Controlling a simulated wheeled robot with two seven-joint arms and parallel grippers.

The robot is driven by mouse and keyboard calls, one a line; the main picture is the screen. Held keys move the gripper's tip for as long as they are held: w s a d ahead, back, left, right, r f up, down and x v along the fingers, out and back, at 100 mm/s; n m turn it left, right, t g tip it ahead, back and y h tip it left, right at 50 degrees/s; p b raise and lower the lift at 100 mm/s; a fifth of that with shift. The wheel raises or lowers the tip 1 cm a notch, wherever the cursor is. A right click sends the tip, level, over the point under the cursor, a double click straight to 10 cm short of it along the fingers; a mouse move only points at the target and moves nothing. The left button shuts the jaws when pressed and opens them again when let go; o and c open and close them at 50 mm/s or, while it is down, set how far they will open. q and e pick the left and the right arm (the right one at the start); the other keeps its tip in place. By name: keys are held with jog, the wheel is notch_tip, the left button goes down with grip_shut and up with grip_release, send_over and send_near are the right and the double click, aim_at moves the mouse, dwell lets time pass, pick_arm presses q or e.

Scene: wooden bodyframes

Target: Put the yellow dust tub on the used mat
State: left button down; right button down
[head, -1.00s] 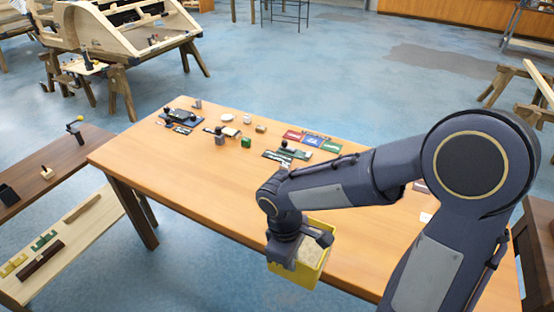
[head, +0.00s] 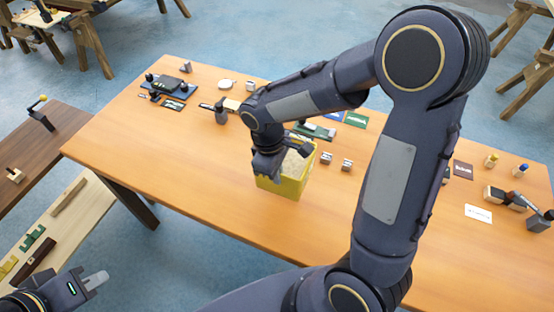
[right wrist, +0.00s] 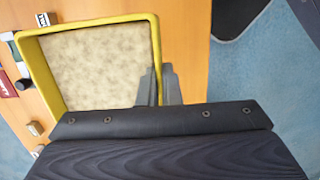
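The yellow dust tub (head: 281,186), open-topped with pale speckled dust inside, is over the front middle of the wooden table. My right gripper (head: 268,172) is shut on its near-left rim. In the right wrist view the two fingers (right wrist: 160,85) pinch the tub's yellow wall (right wrist: 88,23). I cannot tell whether the tub's base touches the table. My left gripper (head: 92,284) is empty at the bottom left, off the table; its opening is unclear. A blue mat (head: 335,115) and a green mat (head: 356,119) show behind my right arm. A dark red mat (head: 463,170) lies further right. Their labels are unreadable.
Small grey blocks (head: 346,165) stand just right of the tub. A green-based tool (head: 314,131) is behind it. A white card (head: 478,213) and tools lie at the right. The table (head: 190,170) is bare left of the tub.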

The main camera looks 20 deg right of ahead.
aim_at(286, 166)
jog(key=w, duration=0.1)
jog(key=w+f, duration=0.1)
jog(key=w, duration=0.1)
jog(key=w+d+f, duration=0.1)
jog(key=shift+w+f+b, duration=0.1)
jog(key=shift+w+b, duration=0.1)
jog(key=shift+b, duration=0.1)
jog(key=w+f+b, duration=0.1)
jog(key=w+f, duration=0.1)
jog(key=w+d+f+b, duration=0.1)
jog(key=w+f+b, duration=0.1)
jog(key=f, duration=0.1)
jog(key=shift+w+d+f, duration=0.1)
jog(key=shift+w+f, duration=0.05)
jog(key=shift+w, duration=0.25)
jog(key=f, duration=0.1)
jog(key=f+b, duration=0.2)
jog(key=shift+w+f, duration=0.3)
jog(key=shift+d, duration=0.1)
jog(key=shift+f+b, duration=0.2)
jog(key=shift+b, duration=0.2)
jog(key=c, duration=1.6)
grip_release()
